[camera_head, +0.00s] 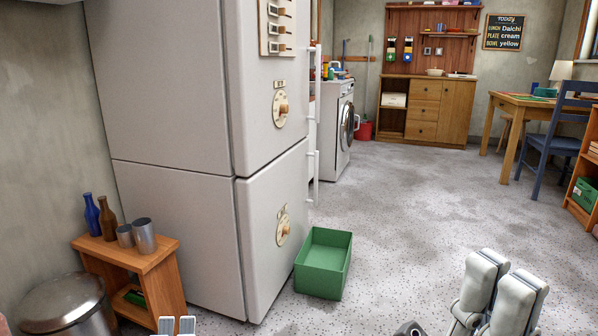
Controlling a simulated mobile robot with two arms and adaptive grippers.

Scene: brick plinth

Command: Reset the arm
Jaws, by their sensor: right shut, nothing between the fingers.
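My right gripper (499,284) shows at the lower right of the head view, its two pale grey fingers pointing up over the speckled floor. It is shut and empty, and touches nothing that I can see. Two small light grey tips at the bottom edge, in front of the wooden shelf, look like my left gripper (177,325). Too little of it shows to tell if it is open or shut. Most of both arms is out of view.
A tall grey fridge (180,220) with dials stands left of centre. A green open box (325,262) lies on the floor beside it. A wooden shelf (150,260) with bottles and metal cups, and a metal bin (65,305), stand lower left. The middle floor is clear.

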